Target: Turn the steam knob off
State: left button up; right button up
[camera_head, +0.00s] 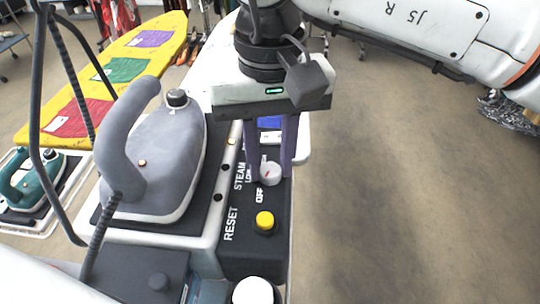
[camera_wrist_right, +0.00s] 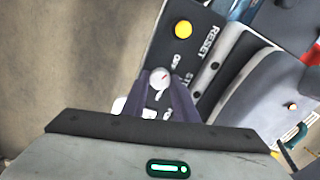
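The steam knob (camera_head: 270,173) is a small round white dial with a red mark, on the black control panel (camera_head: 240,262). The red mark points up and left in the head view, away from the printed OFF. My right gripper (camera_head: 271,176) points down at it, with one purple finger on each side. The knob (camera_wrist_right: 160,78) also shows between the finger ends of my right gripper (camera_wrist_right: 162,88) in the right wrist view. The finger gap is about as wide as the knob; I cannot tell whether they touch it. My left gripper is not in view.
A yellow RESET button (camera_head: 264,221) sits in front of the knob. A grey iron (camera_head: 165,160) stands left of the panel, with a dark hose. A yellow ironing board (camera_head: 120,75) and a teal iron (camera_head: 32,180) are farther left. The floor at right is mostly clear.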

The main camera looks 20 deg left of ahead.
aim_at(270, 169)
jog(key=o, duration=0.4)
jog(key=shift+o, duration=0.2)
jog(key=shift+r, duration=0.1)
notch_tip(270, 169, up, 10)
dwell(0.5)
